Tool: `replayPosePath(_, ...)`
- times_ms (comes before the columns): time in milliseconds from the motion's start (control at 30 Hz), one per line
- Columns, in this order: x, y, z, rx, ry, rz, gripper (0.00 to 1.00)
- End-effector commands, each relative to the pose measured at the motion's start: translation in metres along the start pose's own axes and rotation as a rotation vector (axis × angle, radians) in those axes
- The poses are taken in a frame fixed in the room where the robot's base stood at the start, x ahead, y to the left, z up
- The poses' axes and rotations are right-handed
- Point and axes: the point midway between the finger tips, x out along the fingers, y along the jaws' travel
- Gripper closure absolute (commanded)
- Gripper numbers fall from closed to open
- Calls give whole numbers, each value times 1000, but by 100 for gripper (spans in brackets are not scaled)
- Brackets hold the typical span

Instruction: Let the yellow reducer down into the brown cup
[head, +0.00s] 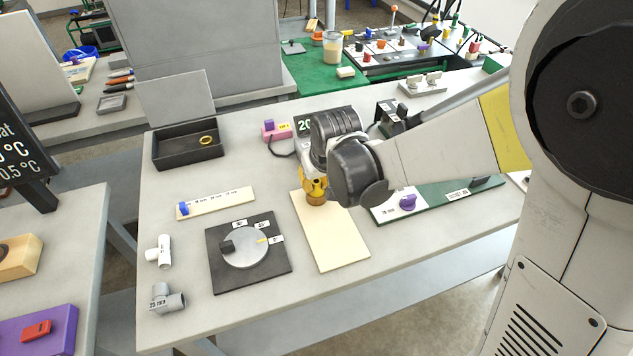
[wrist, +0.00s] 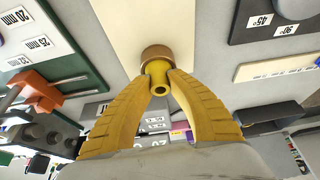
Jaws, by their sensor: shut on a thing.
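The yellow reducer (wrist: 157,70) is a short tube with an open near end, held between the tips of my gripper's yellow fingers (wrist: 159,84). The brown cup (wrist: 156,52) is directly beyond it in the wrist view, and the reducer's far end overlaps the cup's mouth. I cannot tell how deep the reducer sits in the cup. In the head view the brown cup (head: 316,201) stands on a cream board (head: 335,243), with my gripper (head: 315,189) right above it. The fingers hide the reducer there.
A black plate with a grey dial (head: 246,247) lies left of the board. A green board with a purple fitting (head: 408,202) lies to the right. A black tray (head: 188,150) holds a yellow ring. White (head: 159,252) and grey (head: 167,298) pipe fittings stand near the left table edge.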

Motion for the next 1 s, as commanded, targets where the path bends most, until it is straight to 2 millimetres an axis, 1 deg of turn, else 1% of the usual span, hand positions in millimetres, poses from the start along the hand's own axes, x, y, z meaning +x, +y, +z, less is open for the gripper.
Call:
replayPosePath(133, 4, 0, 2, 0, 0, 0, 100)
replayPosePath(167, 3, 0, 1, 0, 0, 0, 74)
replayPosePath(200, 3, 0, 1, 0, 0, 0, 62)
replayPosePath(233, 3, 0, 1, 0, 0, 0, 55)
replayPosePath(533, 2, 0, 1, 0, 0, 0, 55)
replayPosePath(667, -7, 0, 1, 0, 0, 0, 55)
replayPosePath(767, -22, 0, 2, 0, 0, 0, 55)
replayPosePath(1000, -73, 0, 2, 0, 0, 0, 55)
